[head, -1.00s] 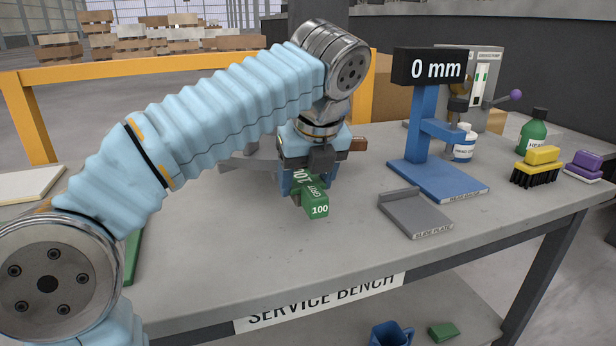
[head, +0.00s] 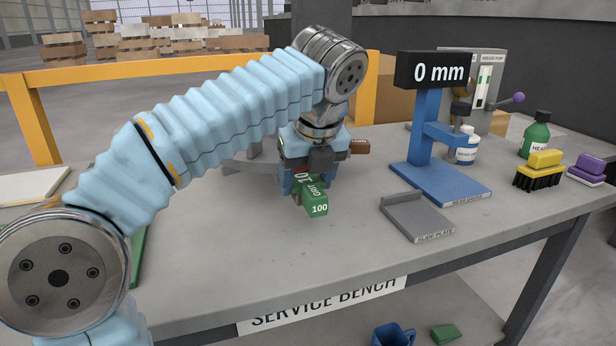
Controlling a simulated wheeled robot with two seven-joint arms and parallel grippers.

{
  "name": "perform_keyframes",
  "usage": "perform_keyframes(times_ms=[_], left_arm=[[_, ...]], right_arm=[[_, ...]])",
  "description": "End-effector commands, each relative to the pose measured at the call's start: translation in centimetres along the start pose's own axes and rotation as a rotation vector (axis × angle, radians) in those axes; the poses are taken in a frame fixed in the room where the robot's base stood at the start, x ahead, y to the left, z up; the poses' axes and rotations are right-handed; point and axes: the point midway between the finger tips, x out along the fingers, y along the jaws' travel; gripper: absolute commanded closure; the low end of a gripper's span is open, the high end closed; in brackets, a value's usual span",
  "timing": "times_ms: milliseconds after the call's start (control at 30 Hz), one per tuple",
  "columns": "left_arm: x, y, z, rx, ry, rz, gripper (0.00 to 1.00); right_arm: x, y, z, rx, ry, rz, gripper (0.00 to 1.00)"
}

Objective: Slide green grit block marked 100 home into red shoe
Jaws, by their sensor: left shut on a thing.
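The green grit block (head: 317,209) shows its front end with a white 100 and part of its lettered top. My left gripper (head: 308,184) is shut on the block from above, low over the middle of the bench, and hides its rear part. A thin red patch (head: 303,171) shows between the jaws behind the block's lettering; it may be the red shoe, but most of it is hidden. I cannot tell whether block and shoe touch. My right gripper is not in view.
A blue gauge stand (head: 440,185) reading 0 mm and a grey glide plate (head: 418,217) stand right of the gripper. A brown-red piece (head: 359,147) lies behind. The bench front is clear.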

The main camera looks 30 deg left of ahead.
Motion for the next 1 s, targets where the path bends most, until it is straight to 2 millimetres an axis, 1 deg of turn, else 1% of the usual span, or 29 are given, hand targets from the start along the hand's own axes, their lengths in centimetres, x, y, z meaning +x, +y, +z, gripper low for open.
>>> perform_keyframes(times_ms=[200,633,1000], left_arm=[[0.1,0.0,0.5,0.000,0.000,0.000,0.79],[0.2,0.0,0.6,0.000,0.000,0.000,0.79],[0.5,0.0,1.2,-0.001,-0.001,0.000,0.79]], right_arm=[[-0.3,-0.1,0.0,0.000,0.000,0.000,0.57],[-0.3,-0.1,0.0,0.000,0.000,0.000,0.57],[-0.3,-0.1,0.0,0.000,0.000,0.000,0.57]])
